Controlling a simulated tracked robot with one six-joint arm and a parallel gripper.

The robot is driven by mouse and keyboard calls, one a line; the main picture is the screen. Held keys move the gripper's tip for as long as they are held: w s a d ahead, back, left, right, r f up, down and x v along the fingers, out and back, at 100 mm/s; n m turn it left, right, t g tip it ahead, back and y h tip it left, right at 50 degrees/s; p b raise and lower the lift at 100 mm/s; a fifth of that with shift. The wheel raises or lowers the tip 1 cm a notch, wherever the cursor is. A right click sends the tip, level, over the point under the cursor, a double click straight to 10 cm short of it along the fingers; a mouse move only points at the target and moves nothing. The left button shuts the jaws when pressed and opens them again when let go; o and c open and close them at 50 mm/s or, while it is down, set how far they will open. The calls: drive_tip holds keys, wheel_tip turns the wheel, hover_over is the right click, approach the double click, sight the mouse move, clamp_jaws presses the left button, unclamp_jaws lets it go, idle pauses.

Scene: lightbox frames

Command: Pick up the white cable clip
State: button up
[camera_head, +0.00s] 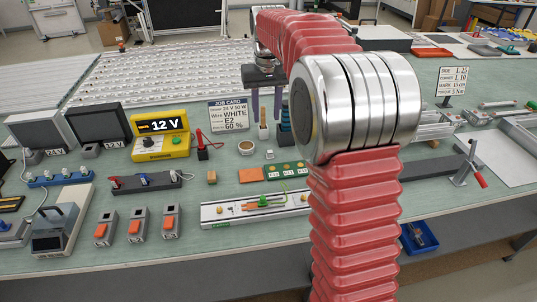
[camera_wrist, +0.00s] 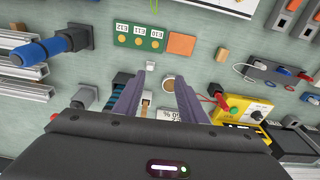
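My gripper (camera_head: 266,118) hangs above the back middle of the green bench, fingers pointing down. In the wrist view its two purple-grey fingers (camera_wrist: 159,74) stand apart with nothing clearly held between them. I cannot pick out the white cable clip for certain.
A green board (camera_head: 286,170) and an orange pad (camera_head: 250,174) lie in front of the cup. A job card (camera_head: 228,115) and a yellow 12 V unit (camera_head: 160,137) stand to the left. A dark blue stacked item (camera_head: 285,128) stands close right of the gripper.

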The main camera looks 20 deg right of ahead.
drive_tip(key=g, duration=0.1)
hover_over(270, 151)
wheel_tip(270, 151, down, 6)
drive_tip(key=shift+s+d+f, duration=0.15)
drive_tip(key=shift+f, duration=0.1)
drive_tip(key=shift+f, duration=0.1)
wheel_tip(270, 151, down, 8)
drive_tip(key=shift+f, duration=0.2)
drive_tip(key=shift+f, duration=0.1)
drive_tip(key=shift+a+f, duration=0.2)
drive_tip(key=shift+f, duration=2.3)
drive_tip(key=shift+c, duration=0.7)
clamp_jaws()
